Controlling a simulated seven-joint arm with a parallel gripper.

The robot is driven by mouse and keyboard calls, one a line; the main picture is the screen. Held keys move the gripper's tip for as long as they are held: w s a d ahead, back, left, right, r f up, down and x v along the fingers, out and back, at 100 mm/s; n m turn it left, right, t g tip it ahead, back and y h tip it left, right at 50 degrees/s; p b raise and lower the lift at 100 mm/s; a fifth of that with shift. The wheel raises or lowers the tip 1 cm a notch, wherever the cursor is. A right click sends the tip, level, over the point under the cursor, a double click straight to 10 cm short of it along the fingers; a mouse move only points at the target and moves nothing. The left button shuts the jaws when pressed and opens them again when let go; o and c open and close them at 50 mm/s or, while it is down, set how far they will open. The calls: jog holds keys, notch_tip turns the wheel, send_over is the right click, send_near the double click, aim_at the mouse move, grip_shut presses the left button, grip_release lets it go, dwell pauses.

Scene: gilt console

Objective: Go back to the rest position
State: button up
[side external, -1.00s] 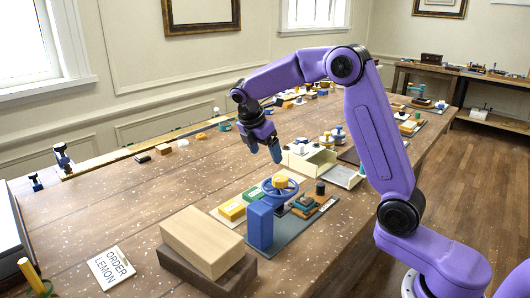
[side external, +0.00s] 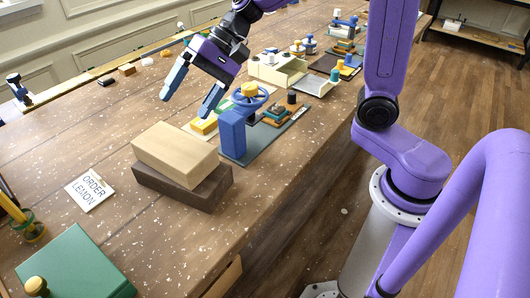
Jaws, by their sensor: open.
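My gripper (side external: 188,98) is open and empty. Its two blue fingers point down and to the left, above the table (side external: 150,245). It hangs in the air behind the stacked wooden blocks and to the upper left of the blue wheel (side external: 262,98). The yellow block (side external: 204,126) shows just below the right finger. My arm reaches in from the top of the view, and its upper part is cut off by the frame edge.
A pale block (side external: 175,150) lies on a dark block (side external: 205,191). A blue upright block (side external: 232,133) stands on a grey mat (side external: 262,143). An "ORDER LEMON" card (side external: 90,191) and a green box (side external: 75,268) are at left. The table's left middle is clear.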

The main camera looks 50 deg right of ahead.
jog(key=s+f+m+g, duration=0.1)
jog(key=s+m+g, duration=0.1)
jog(key=s, duration=1.4)
jog(key=s+d+f+n+h, duration=0.3)
jog(key=s+d+n+h, duration=0.1)
jog(key=d+n, duration=0.3)
jog(key=s+d+f+n+h, duration=0.3)
jog(key=s+d+n+h, duration=0.1)
jog(key=n, duration=0.7)
jog(key=s+d, duration=0.1)
jog(key=d, duration=0.1)
jog(key=shift+d+f+n, duration=0.3)
jog(key=shift+d, duration=0.1)
